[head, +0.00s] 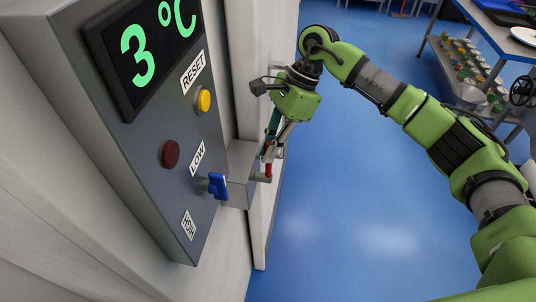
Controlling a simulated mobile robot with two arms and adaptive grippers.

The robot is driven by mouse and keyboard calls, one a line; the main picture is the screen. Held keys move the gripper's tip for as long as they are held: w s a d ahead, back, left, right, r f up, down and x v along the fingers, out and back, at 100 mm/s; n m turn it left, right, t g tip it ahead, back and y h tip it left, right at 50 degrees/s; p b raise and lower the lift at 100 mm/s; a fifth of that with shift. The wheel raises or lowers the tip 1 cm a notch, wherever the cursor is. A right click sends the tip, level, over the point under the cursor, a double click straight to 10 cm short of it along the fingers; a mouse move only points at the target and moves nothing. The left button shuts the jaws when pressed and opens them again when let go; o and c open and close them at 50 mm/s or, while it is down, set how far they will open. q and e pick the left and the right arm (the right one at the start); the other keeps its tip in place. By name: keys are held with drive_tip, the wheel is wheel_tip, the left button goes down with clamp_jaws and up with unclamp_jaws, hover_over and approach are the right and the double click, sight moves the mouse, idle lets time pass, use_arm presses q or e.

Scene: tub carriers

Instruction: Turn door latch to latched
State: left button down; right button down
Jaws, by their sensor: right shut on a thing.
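My right gripper (270,157) reaches down beside the white door edge and is shut on the door latch. The latch has a grey metal housing (240,165) on the door side, and a small red part (268,170) shows at the gripper's fingertips. The fingers and my wrist hide much of the latch handle, so its exact angle is hard to tell. A dark green strip shows just above the fingers. My left gripper is not in view.
A grey control panel (150,190) at left carries a "3°C" display (145,45), a yellow button (203,101), a dark red lamp (170,153) and a blue switch (217,186). A shelf cart (470,75) stands at upper right. The blue floor between is clear.

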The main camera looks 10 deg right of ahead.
drive_tip(key=shift+w+d+f+g+y+b, duration=0.15)
drive_tip(key=shift+w+d+g+y+b, duration=0.15)
drive_tip(key=shift+w+g+b, duration=0.45)
drive_tip(key=c, duration=2.1)
unclamp_jaws()
drive_tip(key=v, duration=1.2)
